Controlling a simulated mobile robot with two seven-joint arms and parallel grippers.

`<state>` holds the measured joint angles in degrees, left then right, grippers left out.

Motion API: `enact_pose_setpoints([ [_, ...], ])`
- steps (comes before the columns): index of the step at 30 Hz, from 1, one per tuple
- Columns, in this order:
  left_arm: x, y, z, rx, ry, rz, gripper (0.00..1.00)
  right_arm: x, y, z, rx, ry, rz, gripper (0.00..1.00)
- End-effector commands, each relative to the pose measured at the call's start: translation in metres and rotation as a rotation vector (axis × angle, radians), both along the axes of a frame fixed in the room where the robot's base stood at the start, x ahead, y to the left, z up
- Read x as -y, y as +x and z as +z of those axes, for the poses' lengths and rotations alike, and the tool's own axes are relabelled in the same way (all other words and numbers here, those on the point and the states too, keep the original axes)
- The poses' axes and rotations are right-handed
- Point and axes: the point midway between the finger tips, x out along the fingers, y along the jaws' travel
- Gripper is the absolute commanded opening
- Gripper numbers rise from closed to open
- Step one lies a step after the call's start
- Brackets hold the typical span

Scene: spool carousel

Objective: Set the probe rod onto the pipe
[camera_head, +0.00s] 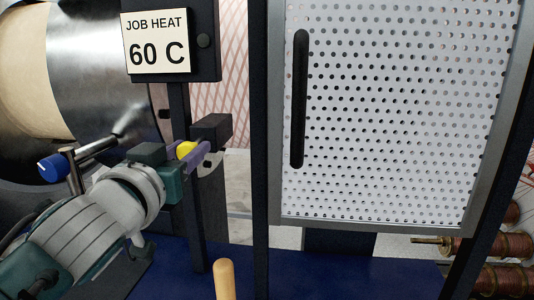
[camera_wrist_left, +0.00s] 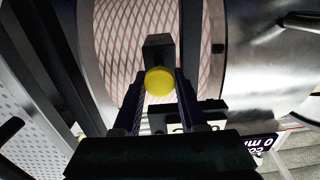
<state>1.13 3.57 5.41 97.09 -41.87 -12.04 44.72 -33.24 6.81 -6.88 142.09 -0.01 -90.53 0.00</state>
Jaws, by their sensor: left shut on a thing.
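My left gripper (camera_head: 200,151) is shut on a part with a round yellow end (camera_head: 187,150). In the left wrist view, the yellow end (camera_wrist_left: 159,81) sits between the fingers (camera_wrist_left: 157,100), with a dark block (camera_wrist_left: 158,48) just beyond it. I cannot tell whether this part is the probe rod; no long shaft shows on it. A short steel pipe (camera_head: 98,147) with a blue knob (camera_head: 54,168) shows left of the gripper, apart from it, partly hidden by my arm. I cannot tell for sure that it is the task's pipe. My right gripper is not in view.
A large steel drum (camera_head: 95,65) stands at left behind a post with a "JOB HEAT 60 C" sign (camera_head: 157,42). A perforated door (camera_head: 400,110) with a black handle (camera_head: 299,100) fills the right. Copper spools (camera_head: 505,245) stand lower right. A wooden handle (camera_head: 225,280) rises below.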

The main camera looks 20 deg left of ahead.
Motion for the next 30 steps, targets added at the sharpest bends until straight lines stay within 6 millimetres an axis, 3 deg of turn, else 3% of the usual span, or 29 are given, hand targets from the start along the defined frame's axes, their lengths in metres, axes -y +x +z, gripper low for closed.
enact_pose_setpoints([
  [8, 0.0, 0.002, 0.001, 0.001, 0.001, 0.0, 0.0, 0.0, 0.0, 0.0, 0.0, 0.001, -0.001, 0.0],
  [9, 0.0, 0.001, 0.001, 0.001, 0.001, 0.0, 0.45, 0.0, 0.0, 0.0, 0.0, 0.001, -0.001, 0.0],
  [16, 0.0, 0.001, 0.0, 0.0, 0.0, 0.0, 0.7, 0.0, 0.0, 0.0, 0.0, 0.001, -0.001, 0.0],
  [25, 0.0, -0.002, 0.0, -0.001, 0.0, 0.0, 0.7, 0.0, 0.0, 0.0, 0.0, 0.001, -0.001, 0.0],
  [30, 0.005, -0.022, -0.001, -0.002, -0.001, 0.0, 0.7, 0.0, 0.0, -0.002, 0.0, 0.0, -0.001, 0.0],
])
